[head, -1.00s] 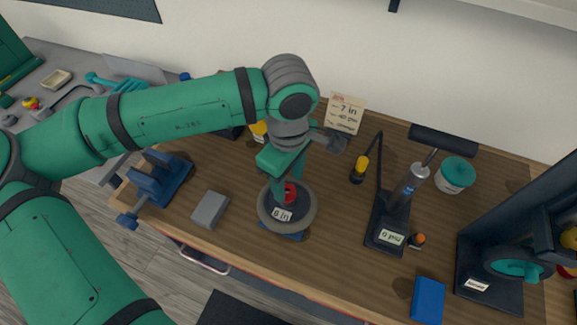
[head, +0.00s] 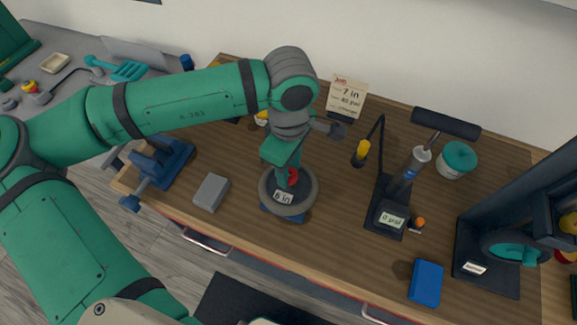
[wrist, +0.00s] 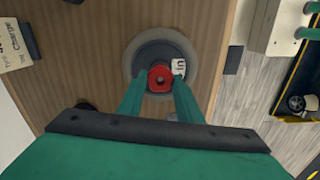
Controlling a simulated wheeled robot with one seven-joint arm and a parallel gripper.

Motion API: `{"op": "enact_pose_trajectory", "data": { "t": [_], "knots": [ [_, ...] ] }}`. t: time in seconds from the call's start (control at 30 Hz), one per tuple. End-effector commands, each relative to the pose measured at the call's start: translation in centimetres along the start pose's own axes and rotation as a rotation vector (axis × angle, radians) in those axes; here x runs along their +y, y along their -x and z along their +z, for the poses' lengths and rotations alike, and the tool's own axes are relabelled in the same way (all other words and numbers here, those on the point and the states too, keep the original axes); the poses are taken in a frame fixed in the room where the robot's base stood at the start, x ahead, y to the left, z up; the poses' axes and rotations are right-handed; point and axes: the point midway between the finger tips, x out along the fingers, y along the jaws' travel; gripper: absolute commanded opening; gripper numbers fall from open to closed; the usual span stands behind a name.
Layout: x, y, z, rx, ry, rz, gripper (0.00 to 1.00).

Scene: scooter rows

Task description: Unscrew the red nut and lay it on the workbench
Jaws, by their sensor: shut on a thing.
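The red nut (wrist: 160,78) sits at the centre of a grey wheel (wrist: 138,56) in the wrist view. My gripper (wrist: 158,84) is shut on the red nut, with a green finger on each side of it. In the head view the red nut (head: 293,177) shows partly behind my fingers, inside the wheel (head: 304,205). The wheel lies flat on a blue base on the wooden workbench (head: 340,240) and bears a "6 in" label. I cannot tell whether the nut is still threaded on.
A grey block (head: 211,192) and a blue vise (head: 158,170) stand left of the wheel. A pump (head: 405,190) with a "0 psi" label stands to the right, with a blue box (head: 425,282) in front. A job card (head: 347,97) stands behind. Bare wood lies between wheel and pump.

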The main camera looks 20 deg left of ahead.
Motion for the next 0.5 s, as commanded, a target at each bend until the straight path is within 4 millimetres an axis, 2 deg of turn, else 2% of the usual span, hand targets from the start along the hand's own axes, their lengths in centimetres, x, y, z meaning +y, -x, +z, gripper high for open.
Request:
{"op": "enact_pose_trajectory", "data": {
  "t": [0.03, 0.3, 0.5],
  "knots": [
    [0.65, 0.17, 0.11, -0.005, 0.049, 0.019, 0.11],
    [0.76, 0.23, 0.11, -0.009, 0.356, 0.021, 0.11],
    [0.77, 0.27, 0.05, -0.010, 0.507, 0.021, 0.11]
  ]
}}
